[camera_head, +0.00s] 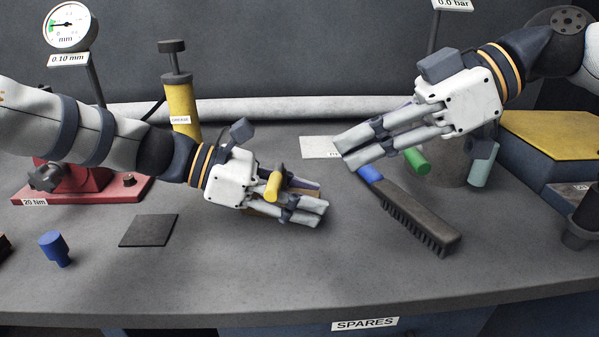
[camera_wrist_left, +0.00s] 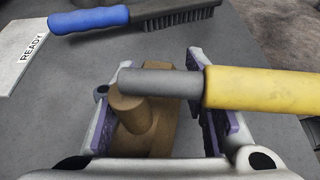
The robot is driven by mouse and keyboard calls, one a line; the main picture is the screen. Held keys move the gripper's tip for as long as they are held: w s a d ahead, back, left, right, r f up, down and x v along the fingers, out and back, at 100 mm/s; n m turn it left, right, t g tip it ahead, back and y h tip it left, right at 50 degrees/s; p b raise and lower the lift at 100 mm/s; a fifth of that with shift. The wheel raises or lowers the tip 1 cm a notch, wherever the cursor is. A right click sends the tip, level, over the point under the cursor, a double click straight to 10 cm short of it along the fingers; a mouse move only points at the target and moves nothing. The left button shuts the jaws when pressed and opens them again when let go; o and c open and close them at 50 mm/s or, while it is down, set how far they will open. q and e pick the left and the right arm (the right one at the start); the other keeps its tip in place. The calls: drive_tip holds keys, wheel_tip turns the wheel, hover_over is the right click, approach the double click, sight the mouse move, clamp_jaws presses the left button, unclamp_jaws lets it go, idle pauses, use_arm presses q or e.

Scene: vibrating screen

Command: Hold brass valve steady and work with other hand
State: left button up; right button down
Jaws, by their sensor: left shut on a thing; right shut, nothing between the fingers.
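The brass valve (camera_wrist_left: 155,120) sits between the purple-lined fingers of my left gripper (camera_head: 305,205), which is shut on it low over the bench. Its grey stem and yellow handle (camera_wrist_left: 260,88) run off to the right in the left wrist view. In the head view the yellow handle (camera_head: 272,186) shows above the fingers, and most of the brass body is hidden. My right gripper (camera_head: 352,150) is shut and empty, up and to the right of the left one, apart from the valve.
A wire brush (camera_head: 415,212) with a blue handle lies right of the left gripper. Green (camera_head: 417,161) and grey-green (camera_head: 483,165) cylinders are beside the right gripper. The front middle is clear.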

sight(279, 186)
drive_tip(key=x, duration=0.8)
drive_tip(key=shift+a+f, duration=0.1)
drive_tip(key=shift+f, duration=0.05)
